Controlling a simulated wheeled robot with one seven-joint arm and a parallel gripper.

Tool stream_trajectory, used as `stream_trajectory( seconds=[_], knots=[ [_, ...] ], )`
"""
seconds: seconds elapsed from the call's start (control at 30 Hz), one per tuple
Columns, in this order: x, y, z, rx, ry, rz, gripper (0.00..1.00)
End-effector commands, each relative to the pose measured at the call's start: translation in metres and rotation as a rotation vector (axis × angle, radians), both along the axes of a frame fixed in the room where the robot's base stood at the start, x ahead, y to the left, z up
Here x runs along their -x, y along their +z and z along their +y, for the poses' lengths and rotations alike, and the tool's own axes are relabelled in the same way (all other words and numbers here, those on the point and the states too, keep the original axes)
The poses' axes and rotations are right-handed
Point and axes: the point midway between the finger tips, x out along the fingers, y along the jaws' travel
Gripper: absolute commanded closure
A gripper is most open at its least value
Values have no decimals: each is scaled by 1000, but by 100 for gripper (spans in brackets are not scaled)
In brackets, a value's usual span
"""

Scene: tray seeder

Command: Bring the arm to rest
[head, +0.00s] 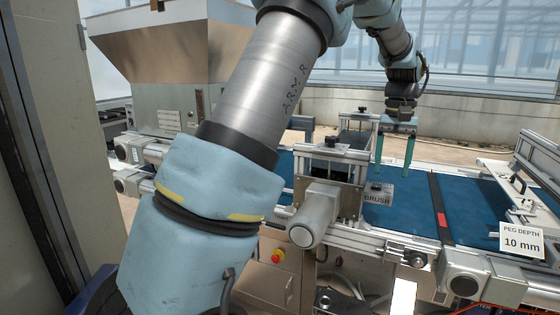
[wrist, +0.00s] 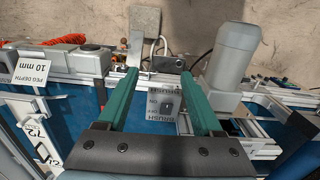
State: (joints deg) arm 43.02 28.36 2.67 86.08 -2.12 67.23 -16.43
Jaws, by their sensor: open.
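My gripper (head: 393,172) hangs with its two green fingers pointing down over the blue conveyor belt (head: 400,212), beyond the brush unit. The fingers are apart with nothing between them. In the wrist view my gripper (wrist: 159,76) also shows open and empty. A grey box labelled BRUSH (wrist: 164,103) shows between and below the fingers there; in the head view the BRUSH box (head: 379,193) is just below the fingertips. My arm is stretched out across the machine, and its near links hide part of the machine's left side.
A steel hopper (head: 165,55) stands at the left. A grey motor (head: 316,215) juts toward me, with a red stop button (head: 278,256) below. A PEG DEPTH 10 mm sign (head: 521,241) is at the right. A grey cabinet edge (head: 75,130) stands close on my left.

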Motion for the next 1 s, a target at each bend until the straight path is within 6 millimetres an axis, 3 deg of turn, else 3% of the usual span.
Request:
stream_trajectory(
  seconds=[0.27, 0.47, 0.57, 0.7, 0.8, 0.9, 1.0],
  knots=[
    [-8, -12, 56, 16, 48, -18, 32],
    [-6, -29, 122, 29, 106, -41, 32],
    [3, -41, 168, 37, 146, -61, 32],
    [36, -64, 245, 45, 215, -99, 32],
    [67, -79, 288, 47, 256, -126, 32],
    [94, -91, 317, 45, 286, -146, 32],
    [112, -98, 332, 44, 302, -159, 32]
  ],
)
